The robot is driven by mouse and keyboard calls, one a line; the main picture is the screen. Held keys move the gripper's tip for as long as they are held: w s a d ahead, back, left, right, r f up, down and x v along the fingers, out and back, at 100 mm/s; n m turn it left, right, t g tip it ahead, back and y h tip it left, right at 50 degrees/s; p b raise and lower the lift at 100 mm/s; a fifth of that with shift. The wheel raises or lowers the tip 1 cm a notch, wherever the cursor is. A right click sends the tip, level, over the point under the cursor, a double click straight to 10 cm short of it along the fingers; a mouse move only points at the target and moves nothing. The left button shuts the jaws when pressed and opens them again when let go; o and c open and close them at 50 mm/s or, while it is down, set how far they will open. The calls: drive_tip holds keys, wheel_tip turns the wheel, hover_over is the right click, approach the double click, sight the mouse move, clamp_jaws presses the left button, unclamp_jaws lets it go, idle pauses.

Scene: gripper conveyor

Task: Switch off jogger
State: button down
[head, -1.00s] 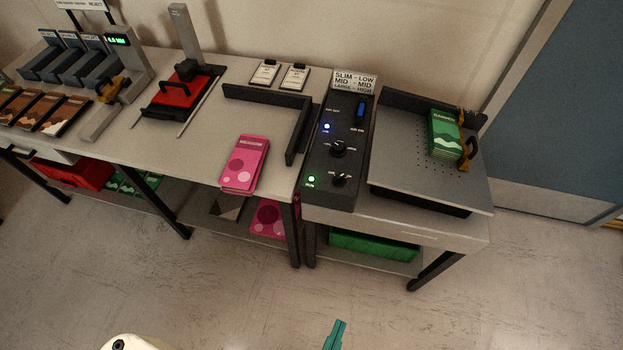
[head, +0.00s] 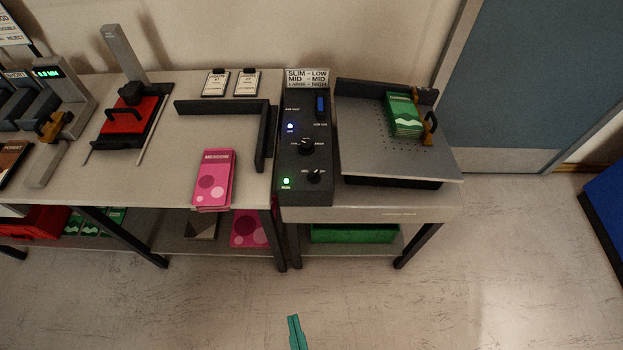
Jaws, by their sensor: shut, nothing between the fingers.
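The jogger is a grey perforated tray (head: 365,150) with dark walls at the right end of the bench. A green stack (head: 403,115) lies in its back right part, beside an orange-brown clamp-like piece (head: 430,128). The dark control panel (head: 293,190) stands just left of the tray. It carries a blue rocker switch (head: 320,106), a lit blue lamp (head: 290,126), two black knobs (head: 306,146) and a lit green lamp (head: 286,181). My gripper (head: 293,320), teal, is shut and empty at the bottom of the view, over the floor and well short of the bench.
A pink pad stack (head: 213,180) lies by the bench's front edge, left of the panel, near a black L-shaped fence (head: 262,135). A red press-like device (head: 130,122) stands further left. The floor before the bench is clear. A blue object (head: 606,205) is at the right edge.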

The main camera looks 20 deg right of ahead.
drive_tip(key=w+d+f+m+g, duration=0.2)
drive_tip(key=w+d+f+m, duration=0.45)
drive_tip(key=w, duration=0.25)
drive_tip(key=w+d+f+m+g, duration=0.2)
drive_tip(key=w+d+f+m, duration=0.35)
drive_tip(key=w+f, duration=0.2)
drive_tip(key=w+d+r+y, duration=0.3)
drive_tip(key=d+r, duration=0.3)
drive_tip(key=r, duration=0.2)
drive_tip(key=w+d+r+t+y, duration=0.1)
drive_tip(key=w+d+r+y, duration=0.2)
drive_tip(key=d+r, duration=0.3)
wheel_tip(320, 180, up, 4)
drive_tip(key=shift+w+f+y, duration=0.15)
drive_tip(key=shift+f+y, duration=0.05)
drive_tip(key=shift+y, duration=0.3)
